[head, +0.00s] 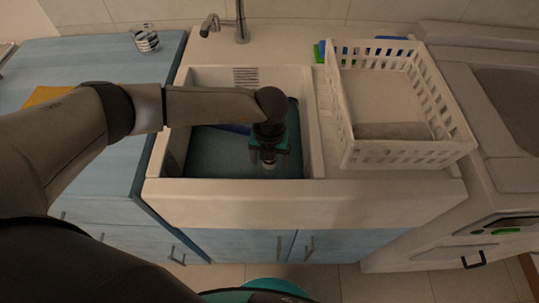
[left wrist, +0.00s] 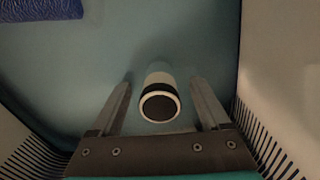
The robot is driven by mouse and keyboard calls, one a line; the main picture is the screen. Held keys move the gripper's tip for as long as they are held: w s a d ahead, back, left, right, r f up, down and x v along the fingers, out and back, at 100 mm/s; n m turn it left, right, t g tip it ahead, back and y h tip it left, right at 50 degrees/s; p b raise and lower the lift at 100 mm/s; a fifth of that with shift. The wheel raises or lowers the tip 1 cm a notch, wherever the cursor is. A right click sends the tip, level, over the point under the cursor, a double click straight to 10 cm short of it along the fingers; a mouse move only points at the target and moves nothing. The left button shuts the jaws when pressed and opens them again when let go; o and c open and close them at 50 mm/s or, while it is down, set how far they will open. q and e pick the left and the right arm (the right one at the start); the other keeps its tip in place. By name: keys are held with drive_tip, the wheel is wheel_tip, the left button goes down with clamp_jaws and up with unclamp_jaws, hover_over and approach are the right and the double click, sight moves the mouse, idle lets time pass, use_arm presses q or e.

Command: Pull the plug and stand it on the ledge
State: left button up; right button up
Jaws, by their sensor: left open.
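The plug (left wrist: 160,98), a pale upright cylinder with a dark band and a dark round top, is in the sink basin, centred in the left wrist view. A small pale tip (head: 269,166) that looks like it shows under my left gripper in the head view. My left gripper (head: 267,158) points down into the sink. Its two fingers (left wrist: 163,100) are open, one on each side of the plug, with gaps between. The sink's pale front ledge (head: 235,200) is bare. My right gripper is not in view.
The basin (head: 215,155) looks filled with bluish water. A blue object (left wrist: 45,10) lies in it. A white basket (head: 400,155) stands right of the sink, a faucet (head: 240,25) behind. A glass (head: 145,38) and an orange cloth (head: 48,95) are on the left counter.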

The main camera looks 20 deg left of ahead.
use_arm(q)
drive_tip(key=shift+f, duration=0.25)
clamp_jaws()
idle(1.1)
